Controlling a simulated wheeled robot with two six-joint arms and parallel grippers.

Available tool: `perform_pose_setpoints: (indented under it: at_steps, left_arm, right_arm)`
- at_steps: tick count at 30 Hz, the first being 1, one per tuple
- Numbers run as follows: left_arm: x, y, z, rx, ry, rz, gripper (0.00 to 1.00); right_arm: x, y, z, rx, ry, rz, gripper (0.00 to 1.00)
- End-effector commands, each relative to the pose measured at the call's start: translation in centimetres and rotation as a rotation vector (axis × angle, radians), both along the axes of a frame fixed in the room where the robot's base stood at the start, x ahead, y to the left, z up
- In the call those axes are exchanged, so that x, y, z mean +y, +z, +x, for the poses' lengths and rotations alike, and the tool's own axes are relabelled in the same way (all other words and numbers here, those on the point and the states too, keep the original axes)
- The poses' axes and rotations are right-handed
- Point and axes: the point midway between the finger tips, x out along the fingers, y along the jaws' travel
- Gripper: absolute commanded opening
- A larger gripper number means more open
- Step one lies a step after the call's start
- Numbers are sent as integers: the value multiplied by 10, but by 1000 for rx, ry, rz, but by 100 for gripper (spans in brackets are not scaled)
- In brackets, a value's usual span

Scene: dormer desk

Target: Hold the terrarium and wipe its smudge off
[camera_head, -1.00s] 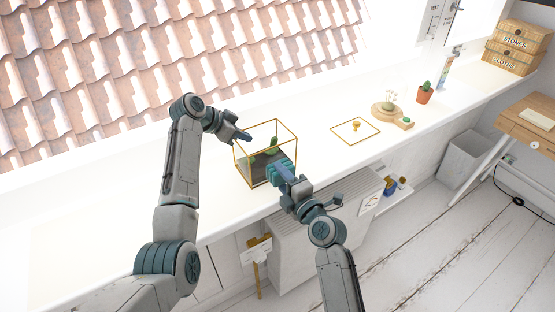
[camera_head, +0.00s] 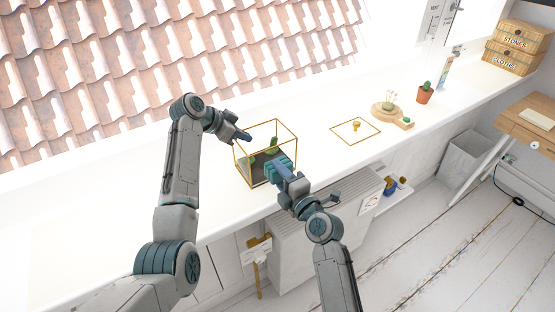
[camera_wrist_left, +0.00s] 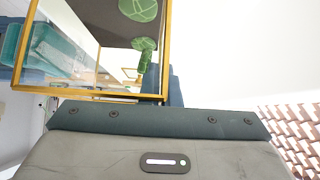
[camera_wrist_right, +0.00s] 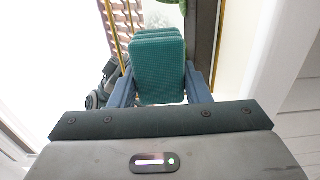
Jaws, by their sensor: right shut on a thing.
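The terrarium (camera_head: 247,150), a glass box with a gold frame and cactus plants inside, stands on the white counter. It also shows in the left wrist view (camera_wrist_left: 166,45). My left gripper (camera_head: 246,137) is at its left side, fingers together, by a gold edge; contact is unclear. My right gripper (camera_head: 281,172) is shut on a teal sponge (camera_wrist_right: 158,70) at the terrarium's right front side. The sponge also shows through the glass in the left wrist view (camera_wrist_left: 12,45).
A gold-framed square (camera_head: 341,138) lies right of the terrarium. Labelled baskets (camera_head: 512,62) stand at the far right. The counter's front edge is close below the terrarium.

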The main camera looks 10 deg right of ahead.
Motion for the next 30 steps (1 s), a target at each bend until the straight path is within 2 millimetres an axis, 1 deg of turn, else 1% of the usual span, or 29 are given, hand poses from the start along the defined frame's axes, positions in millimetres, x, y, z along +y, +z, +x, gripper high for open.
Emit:
perform_pose_setpoints:
  at_steps: [21,25,30]
  left_arm:
    - [0,-1,0,1,1,1,0]
    - [0,-1,0,1,1,1,0]
    - [0,-1,0,1,1,1,0]
  right_arm:
    - [4,0,12,0,0,0,22]
    - [-2,0,14,-1,0,-4,22]
    - [-18,0,19,0,-1,-4,22]
